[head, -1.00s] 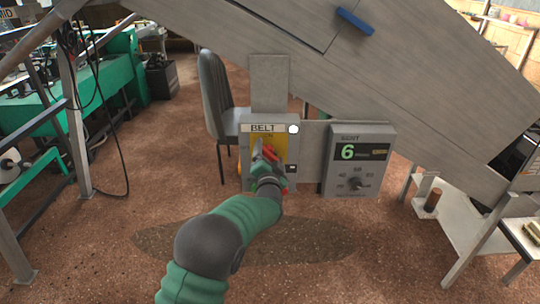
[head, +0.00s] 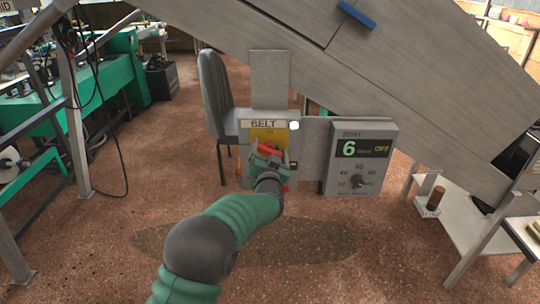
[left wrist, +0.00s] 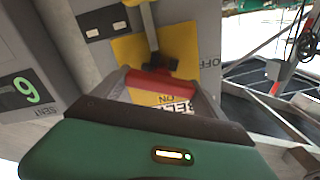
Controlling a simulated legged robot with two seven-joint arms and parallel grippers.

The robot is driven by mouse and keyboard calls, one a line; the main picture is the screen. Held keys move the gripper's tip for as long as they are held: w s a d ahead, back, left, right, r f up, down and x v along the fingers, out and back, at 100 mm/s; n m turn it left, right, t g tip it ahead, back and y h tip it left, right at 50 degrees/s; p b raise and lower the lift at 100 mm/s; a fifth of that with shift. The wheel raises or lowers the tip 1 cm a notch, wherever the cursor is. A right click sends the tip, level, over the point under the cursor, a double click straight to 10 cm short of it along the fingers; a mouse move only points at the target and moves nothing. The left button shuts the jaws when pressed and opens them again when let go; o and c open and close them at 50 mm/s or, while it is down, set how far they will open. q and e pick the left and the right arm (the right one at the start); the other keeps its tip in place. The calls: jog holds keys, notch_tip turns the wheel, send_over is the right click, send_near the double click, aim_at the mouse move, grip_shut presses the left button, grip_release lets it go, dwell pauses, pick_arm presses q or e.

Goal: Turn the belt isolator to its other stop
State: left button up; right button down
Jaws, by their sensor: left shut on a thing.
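The belt isolator (head: 259,134) is a grey box with a yellow plate under a BELT label. Its red handle (head: 270,149) now lies crosswise, close to level with a slight tilt. My left gripper (head: 269,156) is shut on this handle, in front of the box. In the left wrist view the red handle (left wrist: 165,90) sits between the fingers (left wrist: 166,92). The yellow plate (left wrist: 181,48) shows behind it, with ON near the handle and OFF at the plate's right side. The gripper hides the lower part of the plate. My right gripper is not in view.
A grey panel (head: 346,178) with a green 6, a yellow OFF readout and a dial stands right of the isolator. A sloping conveyor frame (head: 420,90) hangs above. A chair (head: 217,95) stands behind left. The floor in front is open.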

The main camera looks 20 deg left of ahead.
pick_arm(q)
jog(key=n+b, duration=0.1)
jog(key=n, duration=0.2)
jog(key=n+b, duration=0.1)
jog(key=shift+f+n+b, duration=0.25)
jog(key=shift+n+b, duration=0.1)
jog(key=shift+n, duration=0.05)
dwell(0.4)
jog(key=o, duration=1.3)
jog(key=shift+r, duration=0.1)
jog(key=v, duration=1.6)
jog(key=shift+s+b, duration=0.35)
jog(key=shift+b, duration=0.05)
jog(key=shift+d, duration=0.1)
